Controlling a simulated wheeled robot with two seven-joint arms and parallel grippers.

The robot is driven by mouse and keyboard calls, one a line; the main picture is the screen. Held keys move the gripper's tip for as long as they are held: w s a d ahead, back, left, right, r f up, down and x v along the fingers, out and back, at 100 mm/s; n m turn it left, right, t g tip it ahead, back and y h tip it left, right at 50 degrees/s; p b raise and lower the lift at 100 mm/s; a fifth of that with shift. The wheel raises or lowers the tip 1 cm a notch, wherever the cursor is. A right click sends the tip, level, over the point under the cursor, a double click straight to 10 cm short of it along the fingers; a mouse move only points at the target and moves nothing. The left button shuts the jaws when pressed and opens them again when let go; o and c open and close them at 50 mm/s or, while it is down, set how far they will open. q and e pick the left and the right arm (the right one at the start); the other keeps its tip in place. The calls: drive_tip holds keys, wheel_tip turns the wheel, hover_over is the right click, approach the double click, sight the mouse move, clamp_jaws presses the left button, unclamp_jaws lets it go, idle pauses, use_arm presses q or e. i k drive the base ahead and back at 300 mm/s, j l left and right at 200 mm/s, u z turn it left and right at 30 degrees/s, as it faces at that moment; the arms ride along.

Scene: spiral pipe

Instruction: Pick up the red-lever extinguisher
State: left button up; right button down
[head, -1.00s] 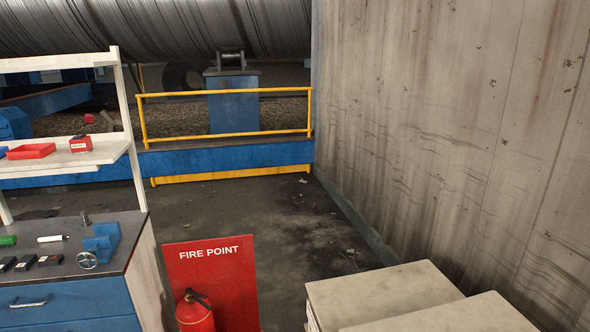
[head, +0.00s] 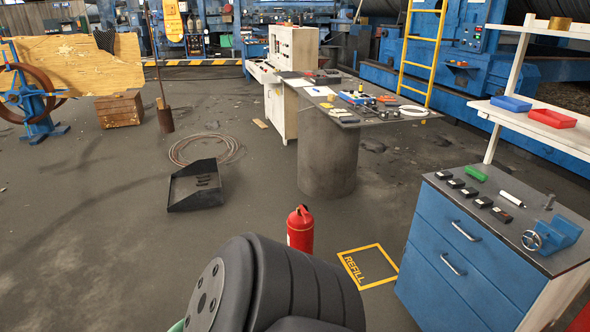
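A red fire extinguisher (head: 300,232) stands upright on the floor in the lower middle of the head view. Its top looks red, but the lever is too small to make out clearly. A dark rounded link of my own arm covers the floor just in front of it and may hide its base. Neither of my grippers shows in the head view.
A yellow floor square marked REFILL (head: 368,267) lies right of the extinguisher, empty. A blue drawer cabinet (head: 470,262) stands further right. A grey drum (head: 328,160) under the worktable is behind; a black tray (head: 195,186) and coiled cable (head: 205,149) lie left.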

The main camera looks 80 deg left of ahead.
sight(301, 223)
drive_tip(key=u, duration=2.55)
